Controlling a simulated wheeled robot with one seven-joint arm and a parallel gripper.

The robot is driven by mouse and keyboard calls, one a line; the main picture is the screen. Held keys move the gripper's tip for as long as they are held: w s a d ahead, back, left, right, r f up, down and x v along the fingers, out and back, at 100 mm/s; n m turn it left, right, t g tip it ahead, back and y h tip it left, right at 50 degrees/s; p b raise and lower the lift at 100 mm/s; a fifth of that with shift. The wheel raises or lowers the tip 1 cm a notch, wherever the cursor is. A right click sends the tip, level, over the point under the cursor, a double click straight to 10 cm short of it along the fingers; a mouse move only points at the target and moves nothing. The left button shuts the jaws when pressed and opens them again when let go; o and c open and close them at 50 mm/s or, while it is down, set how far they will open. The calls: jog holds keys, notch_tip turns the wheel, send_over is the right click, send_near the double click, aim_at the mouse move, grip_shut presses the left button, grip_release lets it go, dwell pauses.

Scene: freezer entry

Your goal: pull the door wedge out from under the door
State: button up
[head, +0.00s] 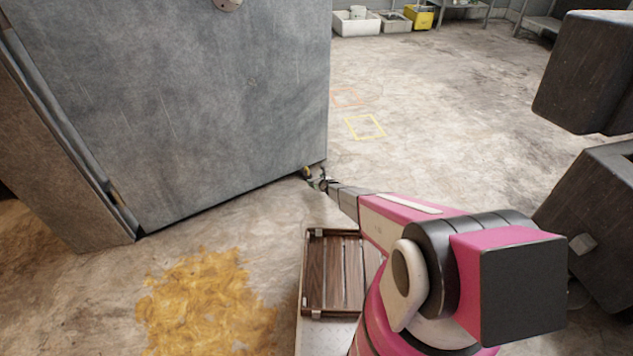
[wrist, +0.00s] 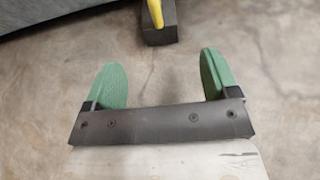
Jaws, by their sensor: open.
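The grey door (head: 180,90) fills the upper left of the head view, and its lower edge shows in the wrist view (wrist: 50,14). The door wedge (wrist: 160,34), a dark block with a yellow strip, is at the top of the wrist view beside the door's edge. In the head view only a small yellow part of the wedge (head: 307,172) shows at the door's lower right corner. My gripper (wrist: 160,70) has two green fingers, spread apart with bare floor between them. The wedge lies just beyond the fingertips, roughly centred between them, apart from both.
A wooden slatted tray (head: 340,272) is below my arm. A yellow-brown patch (head: 210,305) covers floor at lower left. Dark blocky objects (head: 590,75) stand at right. Bins (head: 357,22) line the back. The floor right of the door is clear, with a yellow outlined square (head: 365,127).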

aim_at(309, 176)
jog(key=x, duration=1)
jog(key=shift+w+a+f, duration=0.15)
jog(key=shift+w+a, duration=0.05)
jog(key=shift+w, duration=0.05)
jog(key=c, duration=1.1)
jog(key=shift+s+d, duration=0.1)
jog(key=shift+s, duration=0.05)
